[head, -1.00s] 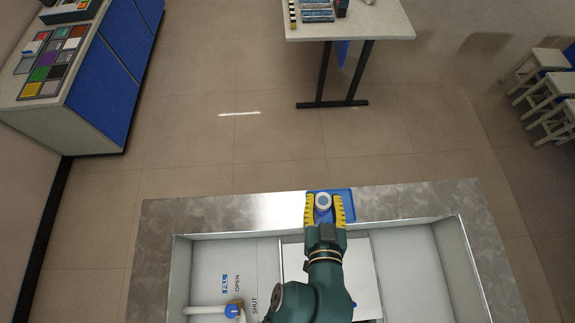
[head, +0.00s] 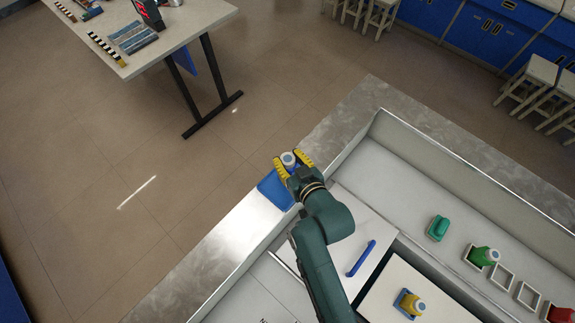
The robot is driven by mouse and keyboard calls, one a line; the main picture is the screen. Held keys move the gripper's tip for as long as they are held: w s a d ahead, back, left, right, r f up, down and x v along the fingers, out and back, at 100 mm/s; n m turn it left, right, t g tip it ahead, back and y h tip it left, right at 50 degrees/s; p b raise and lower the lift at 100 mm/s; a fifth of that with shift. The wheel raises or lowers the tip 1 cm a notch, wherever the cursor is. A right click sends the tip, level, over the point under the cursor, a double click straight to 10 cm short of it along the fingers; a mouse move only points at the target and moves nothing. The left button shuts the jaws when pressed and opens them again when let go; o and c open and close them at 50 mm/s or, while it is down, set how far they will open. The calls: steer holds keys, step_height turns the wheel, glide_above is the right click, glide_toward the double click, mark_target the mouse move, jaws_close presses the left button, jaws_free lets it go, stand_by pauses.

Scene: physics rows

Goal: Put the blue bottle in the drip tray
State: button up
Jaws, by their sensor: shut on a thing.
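My gripper (head: 292,162) is shut on a bottle (head: 289,159) with a pale cap. Little of the bottle's body shows between the yellow fingers; it looks blue. A flat blue tray (head: 270,190), apparently the drip tray, lies on the metal ledge. The gripper and bottle appear over the tray's far right corner. The arm and fingers hide part of the tray. I cannot tell how high the bottle is above it.
The sunken bench (head: 420,170) holds a green block (head: 438,228), a green bottle (head: 484,256) in a square holder, empty holders (head: 502,275) and a red bottle (head: 562,314). A yellow bottle (head: 411,303) and a blue handle (head: 361,258) are nearer. The ledge (head: 340,118) right of the tray is clear.

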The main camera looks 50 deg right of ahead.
steer(key=shift+w+f, duration=0.1)
steer(key=shift+f, duration=1.85)
steer(key=shift+f, duration=0.2)
steer(key=o, duration=1.2)
steer(key=shift+a, duration=0.1)
steer(key=shift+c, duration=0.2)
steer(key=shift+r, duration=0.25)
steer(key=v, duration=1.2)
